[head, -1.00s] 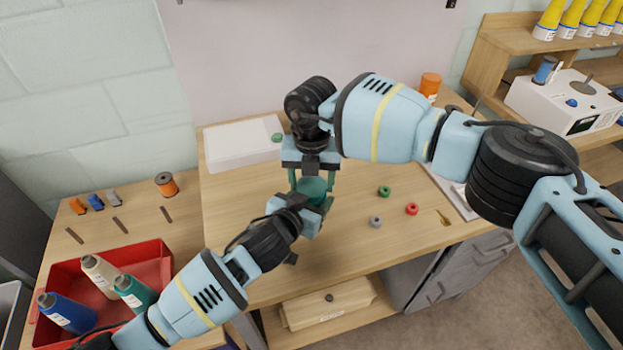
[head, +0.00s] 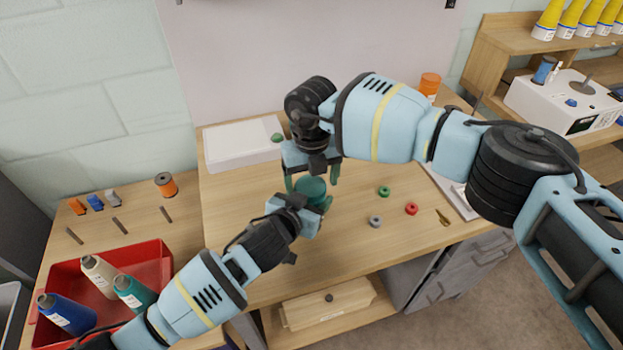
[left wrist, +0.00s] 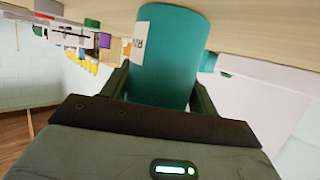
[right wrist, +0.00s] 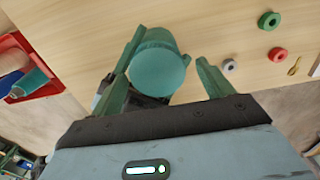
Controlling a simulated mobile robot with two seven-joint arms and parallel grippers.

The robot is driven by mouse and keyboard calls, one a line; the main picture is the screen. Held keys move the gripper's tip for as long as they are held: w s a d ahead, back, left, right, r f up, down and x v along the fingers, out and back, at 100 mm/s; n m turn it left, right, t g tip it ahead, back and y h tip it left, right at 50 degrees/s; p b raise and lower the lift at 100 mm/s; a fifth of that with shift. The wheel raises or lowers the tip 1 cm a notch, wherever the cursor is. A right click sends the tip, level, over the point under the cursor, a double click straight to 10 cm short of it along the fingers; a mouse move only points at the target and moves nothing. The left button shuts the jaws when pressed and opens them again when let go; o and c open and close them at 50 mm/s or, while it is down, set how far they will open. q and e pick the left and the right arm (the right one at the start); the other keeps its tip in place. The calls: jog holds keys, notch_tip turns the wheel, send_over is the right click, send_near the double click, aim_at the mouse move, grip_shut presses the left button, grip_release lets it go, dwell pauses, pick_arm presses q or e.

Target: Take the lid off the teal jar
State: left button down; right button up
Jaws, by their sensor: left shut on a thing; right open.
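The teal jar (left wrist: 165,60) stands on the table, and a white label shows on its side in the left wrist view. My left gripper (head: 303,208) is shut on the jar's body from the front left. The jar's round teal lid (right wrist: 158,72) faces up in the right wrist view and appears to be on the jar; the head view shows it too (head: 311,187). My right gripper (right wrist: 172,50) is open above the jar, one finger on each side of the lid. The lid lies closer to the left finger in that view. Any contact cannot be told.
Green (head: 384,191), red (head: 411,208) and grey (head: 375,221) rings lie to the right on the table, near a small brass piece (head: 443,217). A white box (head: 235,150) stands at the back left. A red bin (head: 150,262) with cones stands at the left.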

jog(key=shift+a, duration=0.15)
jog(key=shift+r, duration=2.25)
jog(key=shift+c, duration=0.4)
jog(key=shift+r, duration=0.1)
jog(key=m, duration=0.1)
jog(key=r+m, duration=0.1)
jog(key=m, duration=0.2)
jog(key=shift+r+m, duration=0.35)
jog(key=shift+m, duration=0.05)
jog(key=m, duration=0.1)
jog(key=r+m, duration=0.1)
jog(key=m, duration=0.2)
jog(key=shift+r, duration=0.3)
jog(key=shift+f, duration=4)
